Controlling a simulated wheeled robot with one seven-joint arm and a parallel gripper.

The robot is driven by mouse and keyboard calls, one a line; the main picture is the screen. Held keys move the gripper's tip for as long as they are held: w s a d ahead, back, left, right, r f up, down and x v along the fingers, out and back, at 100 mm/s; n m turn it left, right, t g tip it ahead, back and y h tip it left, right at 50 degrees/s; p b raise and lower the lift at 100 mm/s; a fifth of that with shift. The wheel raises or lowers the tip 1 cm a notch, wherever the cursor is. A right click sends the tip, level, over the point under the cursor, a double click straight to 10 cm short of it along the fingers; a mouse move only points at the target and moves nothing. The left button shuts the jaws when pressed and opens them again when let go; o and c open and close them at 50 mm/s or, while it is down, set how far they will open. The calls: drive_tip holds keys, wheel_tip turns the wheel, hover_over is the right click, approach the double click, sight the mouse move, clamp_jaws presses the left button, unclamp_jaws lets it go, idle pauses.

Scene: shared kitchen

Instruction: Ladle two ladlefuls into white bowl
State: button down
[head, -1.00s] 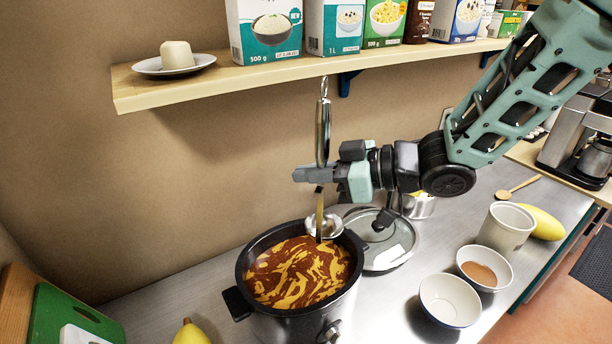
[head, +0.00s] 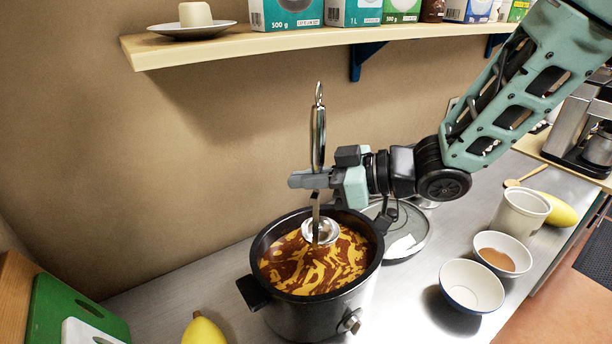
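My gripper (head: 308,181) is shut on the upright handle of a metal ladle (head: 318,137), above the pot. The ladle's bowl (head: 322,231) hangs at the right rear of the pot opening, at or just above the soup; I cannot tell if it touches or what it holds. The black slow cooker pot (head: 262,243) holds orange-and-brown swirled soup (head: 308,268). An empty white bowl with a blue rim line (head: 472,286) stands on the counter to the right of the pot. A second white bowl (head: 502,252) behind it holds something brown.
A lid (head: 414,240) lies behind the pot at right. A cream cup (head: 519,215) and a yellow squash-like item (head: 558,210) stand at right. A shelf (head: 300,46) with packages runs above. A green board (head: 62,312) and a yellow fruit (head: 203,330) are at left.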

wheel_tip(320, 180, down, 11)
drive_tip(key=b, duration=0.9)
drive_tip(key=shift+r, duration=0.15)
idle(1.6)
wheel_tip(320, 180, up, 15)
drive_tip(key=p, duration=1.3)
drive_tip(key=shift+f, duration=0.2)
drive_tip(key=shift+s, duration=0.1)
